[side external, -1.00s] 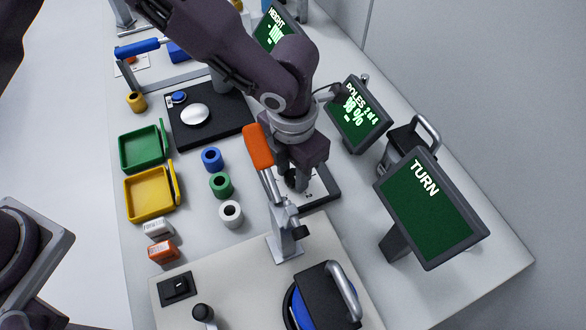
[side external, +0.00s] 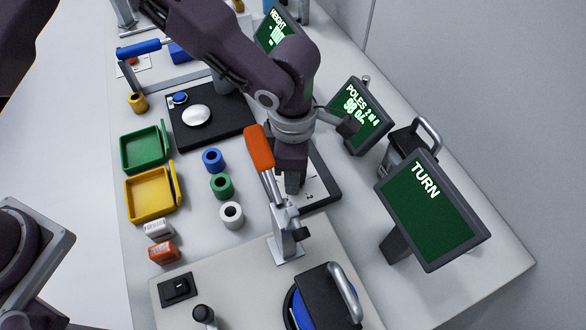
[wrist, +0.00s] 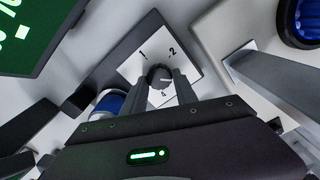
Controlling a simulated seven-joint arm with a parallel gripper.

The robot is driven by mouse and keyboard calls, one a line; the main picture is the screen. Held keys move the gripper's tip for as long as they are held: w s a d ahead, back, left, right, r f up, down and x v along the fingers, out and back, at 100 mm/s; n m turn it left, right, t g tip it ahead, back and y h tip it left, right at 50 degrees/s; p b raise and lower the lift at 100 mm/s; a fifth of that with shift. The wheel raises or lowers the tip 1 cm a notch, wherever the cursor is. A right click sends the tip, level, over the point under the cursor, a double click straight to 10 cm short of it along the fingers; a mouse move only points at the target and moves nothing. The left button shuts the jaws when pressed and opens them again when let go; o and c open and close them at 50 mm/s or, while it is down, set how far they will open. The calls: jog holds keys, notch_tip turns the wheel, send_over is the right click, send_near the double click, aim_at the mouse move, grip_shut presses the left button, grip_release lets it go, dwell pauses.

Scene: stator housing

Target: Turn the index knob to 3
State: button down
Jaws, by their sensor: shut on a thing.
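The dark round index knob (wrist: 158,73) stands on a white dial plate (wrist: 132,66) in the wrist view. The numbers 1, 2 and 4 show around it; the 3 is not visible. A light mark shows on the knob top, too small to read surely. My gripper (wrist: 161,84) is shut on the knob, one finger on each side. In the side view my gripper (side external: 291,188) is low over the dial plate (side external: 320,188) and hides the knob.
An orange-handled clamp (side external: 260,150) stands close in front of my gripper. A POLES screen (side external: 358,115) and a TURN screen (side external: 432,210) stand to the right. Blue, green and white rings (side external: 231,214) lie to the left, beside yellow and green trays (side external: 128,212).

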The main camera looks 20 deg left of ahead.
jog(key=shift+m, duration=0.5)
jog(key=c, duration=1)
grip_release()
jog(key=shift+o, duration=0.2)
